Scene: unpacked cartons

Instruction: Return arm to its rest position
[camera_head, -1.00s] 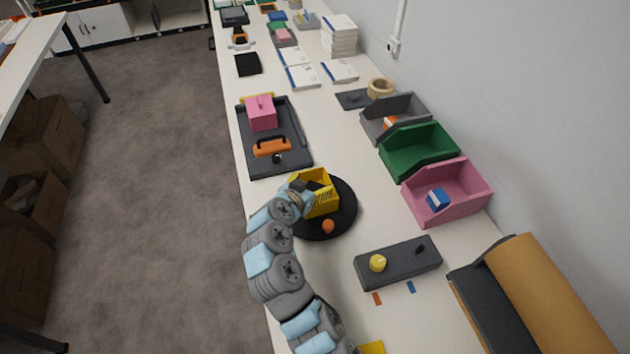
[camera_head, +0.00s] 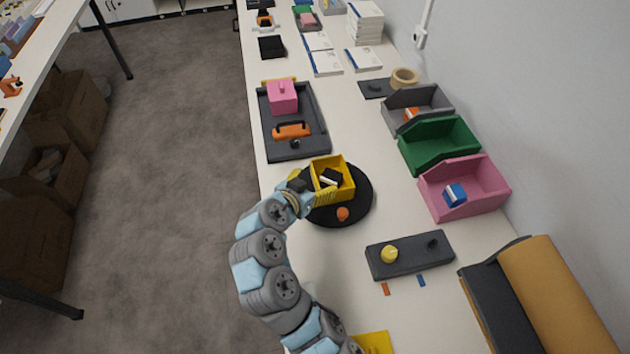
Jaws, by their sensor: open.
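My arm reaches up from the bottom of the view, and my gripper (camera_head: 302,186) is at the left side of a yellow open box (camera_head: 347,190). The gripper is small and partly merged with the box's edge here, but its jaws are open. I cannot tell whether it touches the box. The box stands on a round black turntable (camera_head: 361,208) and has small black and white items (camera_head: 331,177) inside. An orange knob-like piece (camera_head: 343,214) is at the turntable's front.
A dark tray (camera_head: 309,148) with a pink box (camera_head: 283,95) lies behind. Grey, green and pink bins (camera_head: 482,205) line the wall at right. A dark block with a yellow knob (camera_head: 390,254) stands in front. The aisle floor (camera_head: 180,160) at left is clear.

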